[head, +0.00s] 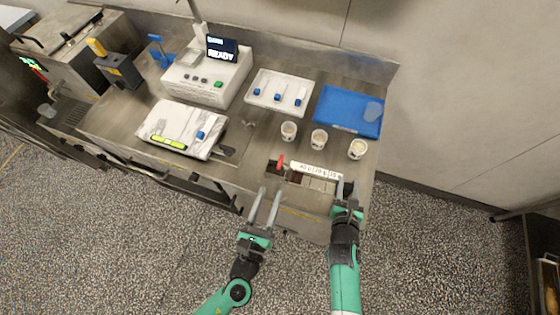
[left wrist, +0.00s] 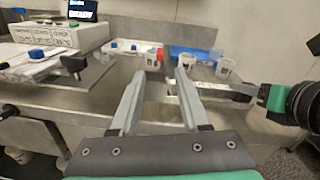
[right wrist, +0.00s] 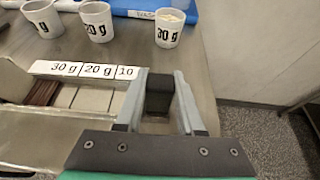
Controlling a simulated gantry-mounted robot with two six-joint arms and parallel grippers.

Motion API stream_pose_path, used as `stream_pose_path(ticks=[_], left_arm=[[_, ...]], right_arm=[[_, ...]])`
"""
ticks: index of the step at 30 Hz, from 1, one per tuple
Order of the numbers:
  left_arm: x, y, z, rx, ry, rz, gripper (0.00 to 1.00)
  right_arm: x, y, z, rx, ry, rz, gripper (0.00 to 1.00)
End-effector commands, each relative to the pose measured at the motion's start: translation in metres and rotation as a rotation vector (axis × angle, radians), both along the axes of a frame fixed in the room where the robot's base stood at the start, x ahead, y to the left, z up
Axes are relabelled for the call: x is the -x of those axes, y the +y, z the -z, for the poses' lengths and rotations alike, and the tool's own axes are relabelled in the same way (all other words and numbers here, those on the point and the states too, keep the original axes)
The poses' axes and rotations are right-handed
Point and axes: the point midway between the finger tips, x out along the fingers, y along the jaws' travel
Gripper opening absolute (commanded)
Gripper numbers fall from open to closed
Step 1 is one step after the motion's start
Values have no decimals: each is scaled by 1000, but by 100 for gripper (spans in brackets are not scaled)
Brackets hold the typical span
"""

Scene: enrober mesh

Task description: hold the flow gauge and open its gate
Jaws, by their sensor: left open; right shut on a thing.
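The flow gauge is a trough with a white label strip (head: 316,171) marked 30 g, 20 g and 10, at the bench's front right. Its red gate tab (head: 281,161) stands at the left end; it also shows in the left wrist view (left wrist: 159,54). My right gripper (head: 346,184) is shut on the gauge's dark end block (right wrist: 158,96), at the gauge's right end. My left gripper (head: 271,192) is open and empty, in front of the bench edge, short of the red tab and apart from it. The right wrist view shows brown content (right wrist: 42,94) in the trough's left part.
Three labelled cups, left (head: 289,131), middle (head: 319,139) and right (head: 358,149), stand behind the gauge. A blue tray (head: 345,104), a white tray (head: 262,98) and a scale reading READY (head: 196,88) are further back. A white board (head: 165,120) lies left.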

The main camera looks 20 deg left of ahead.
Motion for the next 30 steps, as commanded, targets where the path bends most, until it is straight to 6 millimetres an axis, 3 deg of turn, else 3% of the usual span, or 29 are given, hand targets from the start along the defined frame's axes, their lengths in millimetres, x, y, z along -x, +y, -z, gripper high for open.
stream_pose_path(ticks=[9,15,26,30], left_arm=[[-69,3,-1,0,-2,-4,46],[-102,3,-1,-1,-2,-2,46],[-111,4,0,0,0,-1,46],[-111,3,0,0,0,-1,22]], right_arm=[[0,0,0,0,0,0,0],[0,0,0,0,0,0,0],[0,0,0,0,0,0,0],[0,0,0,0,0,0,0]])
